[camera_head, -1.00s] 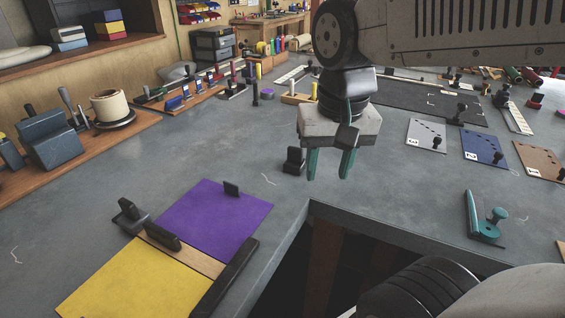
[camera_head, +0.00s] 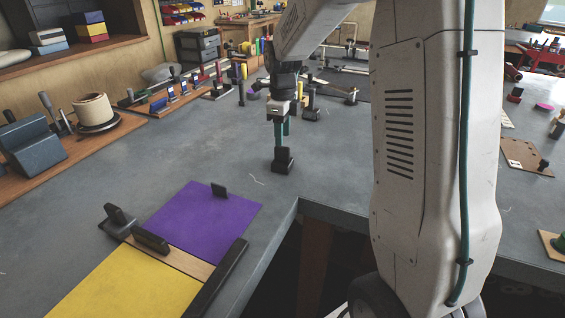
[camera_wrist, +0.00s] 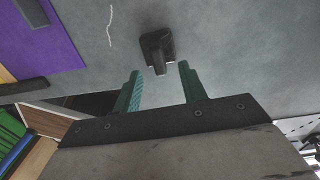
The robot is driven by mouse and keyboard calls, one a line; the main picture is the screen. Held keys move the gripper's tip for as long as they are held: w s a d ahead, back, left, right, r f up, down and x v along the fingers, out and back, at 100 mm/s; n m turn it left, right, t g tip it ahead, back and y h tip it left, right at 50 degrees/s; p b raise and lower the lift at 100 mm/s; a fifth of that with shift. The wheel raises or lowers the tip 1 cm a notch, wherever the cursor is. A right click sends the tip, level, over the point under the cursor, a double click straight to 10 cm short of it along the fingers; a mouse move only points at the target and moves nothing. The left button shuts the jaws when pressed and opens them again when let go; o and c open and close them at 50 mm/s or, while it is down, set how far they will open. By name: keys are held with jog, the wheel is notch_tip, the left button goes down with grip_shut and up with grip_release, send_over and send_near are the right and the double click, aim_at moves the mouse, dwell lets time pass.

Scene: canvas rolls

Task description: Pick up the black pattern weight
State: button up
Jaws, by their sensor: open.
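The black pattern weight (camera_head: 283,161), a dark block with an upright grip, stands on the grey table near the table's inner corner. In the wrist view the weight (camera_wrist: 157,50) is just beyond the fingertips, roughly between their lines and apart from them. My gripper (camera_head: 281,140) has teal fingers and points down above the weight in the head view, where the two fingers nearly overlap. In the wrist view my gripper (camera_wrist: 159,70) is open, with nothing between its fingers.
A purple sheet (camera_head: 205,222) and a yellow sheet (camera_head: 125,285) lie at the left front with dark weights and bars on them. A wooden rack of tools (camera_head: 170,97) stands behind. The table drops off at its inner edge (camera_head: 335,215). Bare table surrounds the weight.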

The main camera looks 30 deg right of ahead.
aim_at(282, 147)
notch_tip(282, 147, down, 6)
jog(key=shift+a+f, duration=0.1)
grip_shut()
